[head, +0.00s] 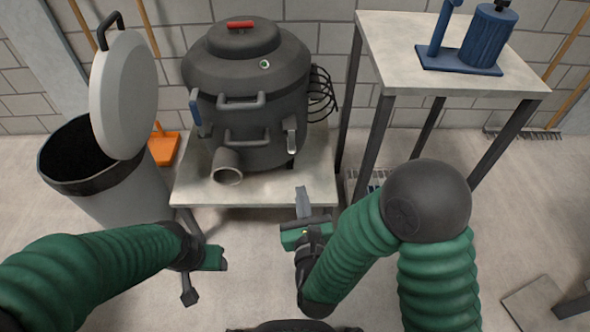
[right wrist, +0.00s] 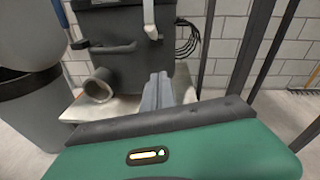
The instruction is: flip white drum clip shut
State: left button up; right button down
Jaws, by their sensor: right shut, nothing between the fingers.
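The dark grey drum (head: 240,125) stands on a low light-topped stand, its lid on top with a red handle. The white clip (head: 291,138) hangs at the drum's right side, below the lid's edge. It also shows at the top of the right wrist view (right wrist: 150,18). I cannot tell for sure whether it is latched. My right gripper (head: 302,203) is shut and empty, in front of and below the clip, apart from it in the picture. Its fingertips (right wrist: 158,88) point toward the drum. My left gripper (head: 203,274) is low at the left, away from the drum; its jaw state is unclear.
A blue clip (head: 196,113) is on the drum's left side, and a pipe stub (head: 228,170) juts from its front. A bin (head: 125,185) with a raised lid stands left. A taller table (head: 400,52) bearing a blue device (head: 480,45) stands right. Black cables (head: 322,95) hang behind.

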aim_at(291, 140)
pick_arm(q)
jog(key=b+x, duration=0.2)
jog(key=s+b+x, duration=0.1)
jog(key=b+x, duration=0.1)
jog(key=x, duration=0.1)
jog(key=shift+f, duration=0.45)
pick_arm(e)
jog(key=w+a+r, duration=0.1)
jog(key=w+r, duration=0.2)
jog(key=w, duration=0.6)
jog(key=shift+a, duration=0.3)
jog(key=shift+w, duration=0.1)
